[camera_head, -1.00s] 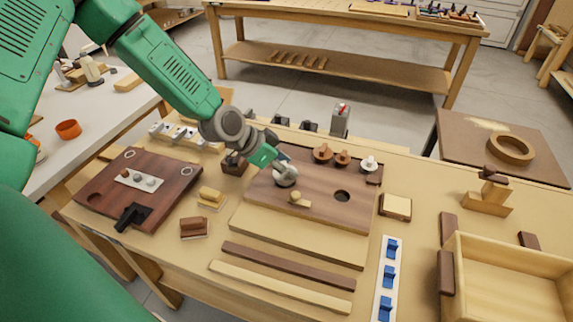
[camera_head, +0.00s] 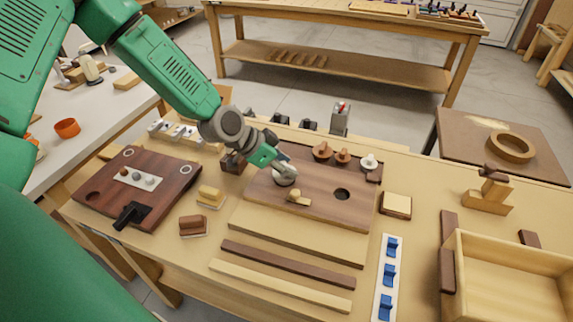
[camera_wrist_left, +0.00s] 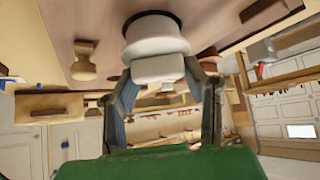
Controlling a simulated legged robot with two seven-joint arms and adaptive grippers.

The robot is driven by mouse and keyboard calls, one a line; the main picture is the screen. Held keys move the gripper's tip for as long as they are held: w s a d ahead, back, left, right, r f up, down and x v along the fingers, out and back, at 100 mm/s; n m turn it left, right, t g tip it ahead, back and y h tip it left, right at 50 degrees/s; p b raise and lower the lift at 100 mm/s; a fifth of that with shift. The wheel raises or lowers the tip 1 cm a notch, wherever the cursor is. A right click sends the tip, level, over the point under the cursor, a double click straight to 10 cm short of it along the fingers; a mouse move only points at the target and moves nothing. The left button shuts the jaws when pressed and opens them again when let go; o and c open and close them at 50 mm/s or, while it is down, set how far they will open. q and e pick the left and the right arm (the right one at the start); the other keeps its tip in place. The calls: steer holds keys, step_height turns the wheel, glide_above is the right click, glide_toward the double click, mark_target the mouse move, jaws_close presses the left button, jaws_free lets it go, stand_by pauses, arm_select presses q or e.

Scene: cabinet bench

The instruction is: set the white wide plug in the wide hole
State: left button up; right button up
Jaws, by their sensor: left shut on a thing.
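The white wide plug (camera_head: 285,175) is over the left part of the dark wooden board (camera_head: 318,210). My left gripper (camera_head: 277,163) is shut on its upper part. In the left wrist view the fingers (camera_wrist_left: 165,88) flank the pale grip of the white plug (camera_wrist_left: 155,45). A dark arc of the wide hole (camera_wrist_left: 172,16) shows around the plug's far end, so the plug is at the hole. How deep it sits I cannot tell. The rest of the hole is hidden by the plug. My right gripper is not in view.
A small cream peg (camera_head: 298,196) stands close to the plug. An empty round hole (camera_head: 342,194) is to the right. Two brown plugs (camera_head: 322,151) and a smaller white one (camera_head: 369,162) stand along the board's back. An open wooden box (camera_head: 510,255) is at right.

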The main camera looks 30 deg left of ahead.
arm_select(q)
steer(key=shift+f+b, duration=0.45)
steer(key=shift+f, duration=0.2)
stand_by(0.3)
steer(key=o, duration=1.7)
steer(key=shift+r, duration=0.1)
steer(key=shift+r+p, duration=3.2)
steer(key=shift+r, duration=0.5)
